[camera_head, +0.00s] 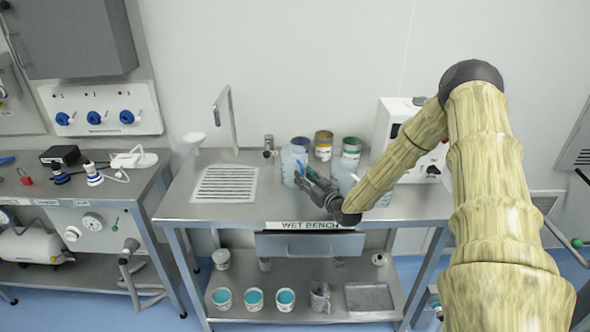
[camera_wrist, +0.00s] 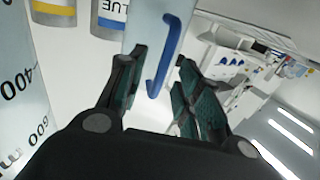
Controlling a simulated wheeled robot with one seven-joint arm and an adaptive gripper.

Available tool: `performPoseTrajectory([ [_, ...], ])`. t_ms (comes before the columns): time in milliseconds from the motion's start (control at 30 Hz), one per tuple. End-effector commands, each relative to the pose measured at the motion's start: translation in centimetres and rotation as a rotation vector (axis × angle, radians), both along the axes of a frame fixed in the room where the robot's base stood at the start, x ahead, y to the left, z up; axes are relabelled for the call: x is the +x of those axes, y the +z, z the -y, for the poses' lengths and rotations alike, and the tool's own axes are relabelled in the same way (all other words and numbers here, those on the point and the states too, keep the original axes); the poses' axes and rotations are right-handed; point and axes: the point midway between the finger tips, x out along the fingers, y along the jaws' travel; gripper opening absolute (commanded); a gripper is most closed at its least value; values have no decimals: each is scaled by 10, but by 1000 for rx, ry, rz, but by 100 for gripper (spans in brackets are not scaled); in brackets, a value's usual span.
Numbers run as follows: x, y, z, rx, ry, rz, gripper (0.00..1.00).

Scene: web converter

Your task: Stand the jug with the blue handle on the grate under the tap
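The jug (camera_head: 290,162) with the blue handle is pale and translucent. It stands on the wet bench, right of the grate. Its blue handle (camera_wrist: 163,58) shows in the wrist view between my fingertips, with visible space on both sides. My gripper (camera_head: 305,174) is open at the jug's right side; it also shows in the wrist view (camera_wrist: 163,58). The slotted grate (camera_head: 226,183) is bare, set in the bench top at left. The jug's lower part is hidden in the wrist view.
A second translucent jug (camera_head: 344,174) with volume marks stands right of my gripper, close by in the wrist view (camera_wrist: 22,85). Several tins, including a yellowish one (camera_head: 323,144), stand behind. A white machine (camera_head: 390,130) is at right.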

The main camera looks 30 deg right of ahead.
Motion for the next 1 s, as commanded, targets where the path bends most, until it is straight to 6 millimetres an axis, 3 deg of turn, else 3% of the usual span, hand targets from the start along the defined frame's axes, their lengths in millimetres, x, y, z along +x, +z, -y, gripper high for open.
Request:
performPoseTrajectory([
  [200,18,1,0,-1,-1,1,35],
  [500,21,0,-1,0,0,1,35],
  [533,21,0,-1,0,0,1,33],
  [700,21,0,0,0,-1,1,2],
  [1000,21,1,0,0,-1,1,0],
])
